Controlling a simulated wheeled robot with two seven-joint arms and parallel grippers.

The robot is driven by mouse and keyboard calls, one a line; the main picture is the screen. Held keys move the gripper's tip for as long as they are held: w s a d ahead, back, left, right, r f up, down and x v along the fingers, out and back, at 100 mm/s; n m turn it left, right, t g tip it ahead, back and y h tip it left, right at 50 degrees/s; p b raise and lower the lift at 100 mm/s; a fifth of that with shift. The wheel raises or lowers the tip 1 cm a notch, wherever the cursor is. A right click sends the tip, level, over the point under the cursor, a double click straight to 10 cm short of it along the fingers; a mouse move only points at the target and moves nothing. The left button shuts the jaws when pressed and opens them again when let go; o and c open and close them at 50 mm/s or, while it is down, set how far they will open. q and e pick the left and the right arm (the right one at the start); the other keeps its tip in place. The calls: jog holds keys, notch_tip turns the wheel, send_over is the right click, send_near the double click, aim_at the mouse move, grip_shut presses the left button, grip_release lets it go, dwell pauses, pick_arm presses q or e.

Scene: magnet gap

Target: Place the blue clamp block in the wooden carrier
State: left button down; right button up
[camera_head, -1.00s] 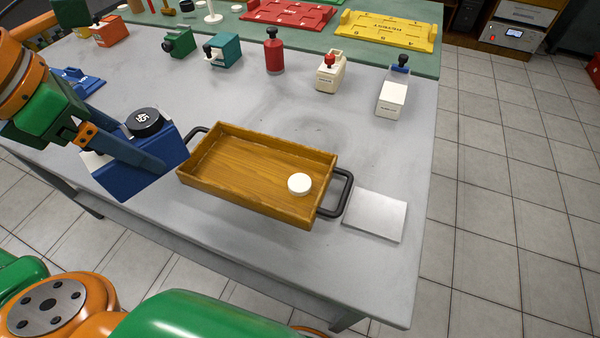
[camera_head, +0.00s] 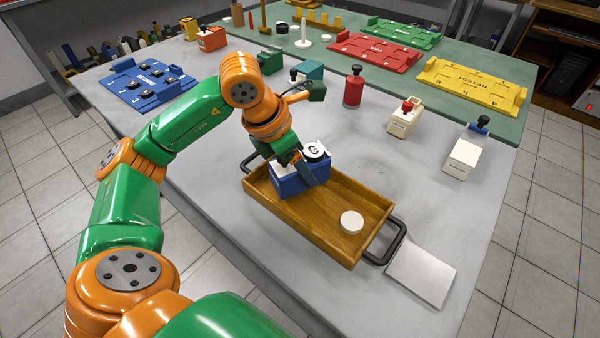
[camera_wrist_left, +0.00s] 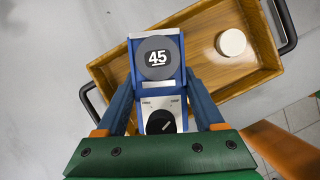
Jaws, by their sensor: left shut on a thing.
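The blue clamp block (camera_head: 290,186) has a dark round disc marked 45 and a black knob on top; it also shows in the left wrist view (camera_wrist_left: 158,85). My left gripper (camera_head: 297,166) is shut on it, with one finger along each side in the wrist view. The wooden carrier (camera_head: 328,243) is an open tray with dark handles. The block is upright over the left end of the carrier. I cannot tell whether it touches the carrier's floor. My right gripper is not in view.
A white round disc (camera_head: 352,222) lies in the carrier's right part. A pale square plate (camera_head: 422,272) lies beside the right handle. A red bottle (camera_head: 353,90) and white blocks stand behind. A blue numbered rack (camera_head: 147,85) is at the back left.

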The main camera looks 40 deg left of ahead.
aim_at(300, 176)
pick_arm(q)
jog(key=shift+f, duration=1.55)
jog(key=shift+f+b, duration=0.1)
jog(key=shift+b, duration=0.25)
grip_release()
jog(key=p+v, duration=0.2)
jog(key=v, duration=1)
